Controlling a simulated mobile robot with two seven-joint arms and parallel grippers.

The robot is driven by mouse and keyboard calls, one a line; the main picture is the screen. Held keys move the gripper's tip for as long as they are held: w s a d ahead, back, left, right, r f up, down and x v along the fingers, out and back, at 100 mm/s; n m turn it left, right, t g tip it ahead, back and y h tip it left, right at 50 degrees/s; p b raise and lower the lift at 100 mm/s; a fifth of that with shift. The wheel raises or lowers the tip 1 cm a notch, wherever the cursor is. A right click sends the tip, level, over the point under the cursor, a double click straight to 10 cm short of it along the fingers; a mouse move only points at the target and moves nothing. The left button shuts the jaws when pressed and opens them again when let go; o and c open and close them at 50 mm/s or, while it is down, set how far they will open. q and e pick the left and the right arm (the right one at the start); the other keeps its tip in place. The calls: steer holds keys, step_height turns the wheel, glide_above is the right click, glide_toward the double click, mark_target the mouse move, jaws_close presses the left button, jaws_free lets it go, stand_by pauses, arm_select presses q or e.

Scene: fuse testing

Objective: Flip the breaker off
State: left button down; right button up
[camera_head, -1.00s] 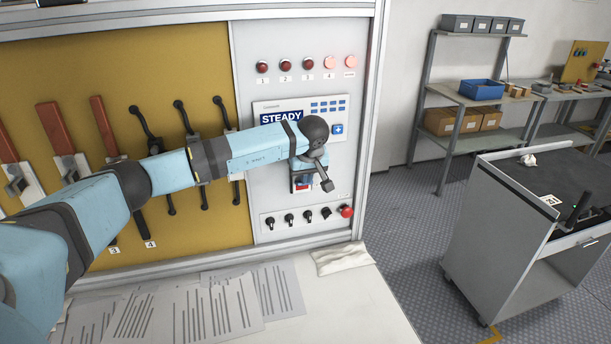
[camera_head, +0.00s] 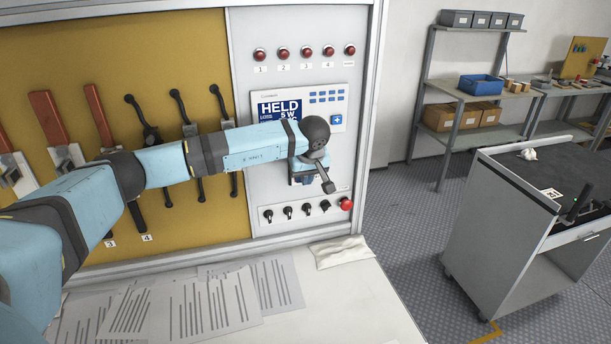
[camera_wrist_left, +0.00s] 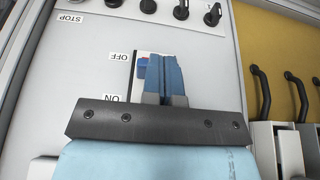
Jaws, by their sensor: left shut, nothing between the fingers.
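The breaker switch (camera_wrist_left: 142,68) shows in the left wrist view as a small blue part on the grey panel, between the OFF label (camera_wrist_left: 120,57) and the ON label (camera_wrist_left: 111,98). It sits at the OFF side. My left gripper (camera_wrist_left: 166,58) is shut and empty, its blue fingers together right beside the switch and covering part of its housing. I cannot tell whether they touch. In the head view my left wrist hides most of the breaker. My right gripper is not in view.
The panel display (camera_head: 283,109) reads HELD, LOSS 5 W. Red lamps (camera_head: 307,52) line the top; black knobs (camera_head: 288,212) and a red button (camera_head: 346,204) sit below. Black levers (camera_head: 140,120) are at left. Papers (camera_head: 215,305) and a cloth (camera_head: 340,251) lie on the bench.

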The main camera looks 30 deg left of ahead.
arm_select(q)
steer(key=shift+s+d+f, duration=0.1)
steer(key=shift+f, duration=0.35)
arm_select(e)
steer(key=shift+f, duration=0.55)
arm_select(q)
steer(key=shift+r, duration=0.1)
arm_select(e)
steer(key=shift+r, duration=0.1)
arm_select(q)
steer(key=shift+r, duration=0.7)
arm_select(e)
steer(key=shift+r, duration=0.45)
